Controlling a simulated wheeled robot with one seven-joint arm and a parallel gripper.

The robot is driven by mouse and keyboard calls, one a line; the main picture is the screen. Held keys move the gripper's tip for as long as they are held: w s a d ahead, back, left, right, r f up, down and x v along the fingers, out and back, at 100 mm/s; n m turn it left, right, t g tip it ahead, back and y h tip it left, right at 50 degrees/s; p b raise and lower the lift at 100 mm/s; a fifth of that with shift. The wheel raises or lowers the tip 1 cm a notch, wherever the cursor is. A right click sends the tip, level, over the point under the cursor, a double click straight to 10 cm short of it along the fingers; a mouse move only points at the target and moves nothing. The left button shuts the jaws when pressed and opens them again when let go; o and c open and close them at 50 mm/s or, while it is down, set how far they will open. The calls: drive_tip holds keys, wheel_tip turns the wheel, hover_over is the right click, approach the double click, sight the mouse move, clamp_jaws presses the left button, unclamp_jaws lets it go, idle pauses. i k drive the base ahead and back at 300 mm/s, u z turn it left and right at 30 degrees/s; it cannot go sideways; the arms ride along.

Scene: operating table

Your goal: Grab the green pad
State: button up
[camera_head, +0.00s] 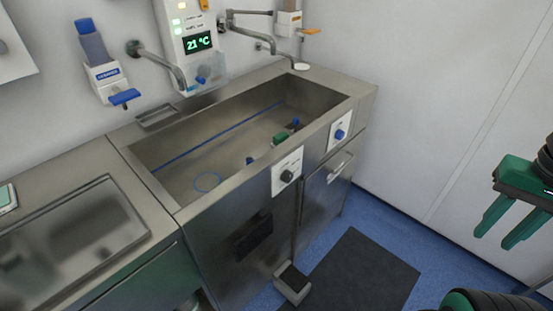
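A small green thing (281,138), which looks like the green pad, lies inside the steel sink basin (184,190), toward its right front wall. It is small in the view, and I cannot tell its exact shape or what it rests on. My gripper (494,238) is at the right edge of the view, with two green fingers apart and nothing between them. It is outside the sink, well to the right of the green thing.
A dark mat (365,275) and a pedal box (292,284) are on the blue floor.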

sight(278, 139)
drive_tip(key=u, duration=0.1)
drive_tip(key=k, duration=0.15)
drive_tip(key=u, duration=0.4)
drive_tip(key=i, duration=1)
drive_tip(key=z, duration=0.05)
